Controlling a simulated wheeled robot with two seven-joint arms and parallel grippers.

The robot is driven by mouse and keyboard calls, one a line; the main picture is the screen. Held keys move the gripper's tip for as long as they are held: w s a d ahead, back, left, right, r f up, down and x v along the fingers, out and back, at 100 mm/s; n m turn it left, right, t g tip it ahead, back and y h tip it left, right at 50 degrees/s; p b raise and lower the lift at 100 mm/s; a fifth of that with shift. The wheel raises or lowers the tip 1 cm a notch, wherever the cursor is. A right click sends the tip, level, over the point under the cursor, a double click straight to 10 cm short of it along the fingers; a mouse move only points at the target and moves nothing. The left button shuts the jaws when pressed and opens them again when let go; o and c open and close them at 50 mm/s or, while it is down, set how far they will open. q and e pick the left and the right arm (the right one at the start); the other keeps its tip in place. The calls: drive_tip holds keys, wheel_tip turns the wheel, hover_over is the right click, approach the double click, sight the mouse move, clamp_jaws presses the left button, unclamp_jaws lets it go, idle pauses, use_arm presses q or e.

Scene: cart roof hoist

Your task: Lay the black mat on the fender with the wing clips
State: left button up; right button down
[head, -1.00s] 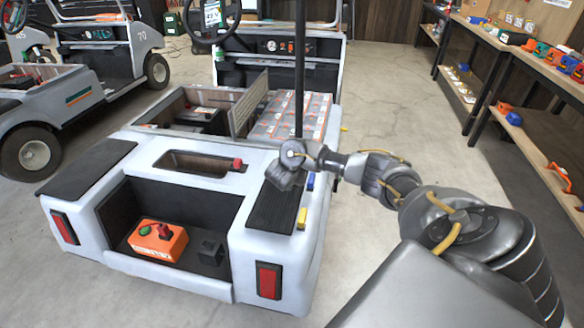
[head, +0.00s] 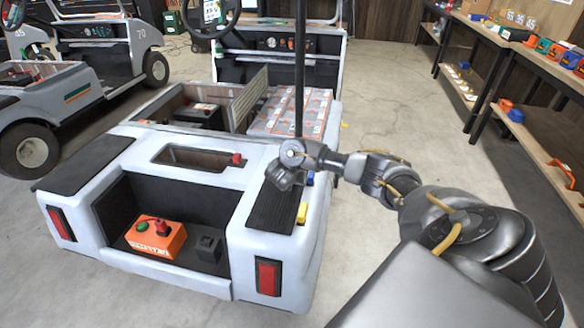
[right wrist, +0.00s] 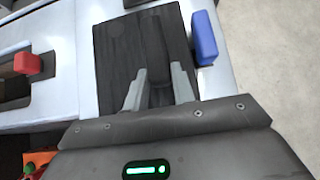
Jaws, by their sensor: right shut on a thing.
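The black mat (head: 270,212) lies flat on the right fender (head: 243,228) of the cart; it also shows in the right wrist view (right wrist: 118,50). My right gripper (head: 283,178) is over its far end, and in the right wrist view its fingers (right wrist: 158,88) close on a dark raised strip of the mat. A blue clip (head: 311,178) sits at the mat's outer edge, close to the gripper, and also shows in the right wrist view (right wrist: 204,38). A yellow clip (head: 302,212) sits nearer me on that edge. My left gripper is out of view.
A dark post (head: 299,70) rises just beyond the gripper. The cart's rear bay holds an orange box (head: 156,238) with a red knob. A red knob (head: 237,159) sits by the rear slot. Shelves (head: 520,60) stand at the right, with open floor between.

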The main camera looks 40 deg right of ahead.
drive_tip(key=shift+f+b, duration=0.45)
idle(0.5)
drive_tip(key=c, duration=1.1)
unclamp_jaws()
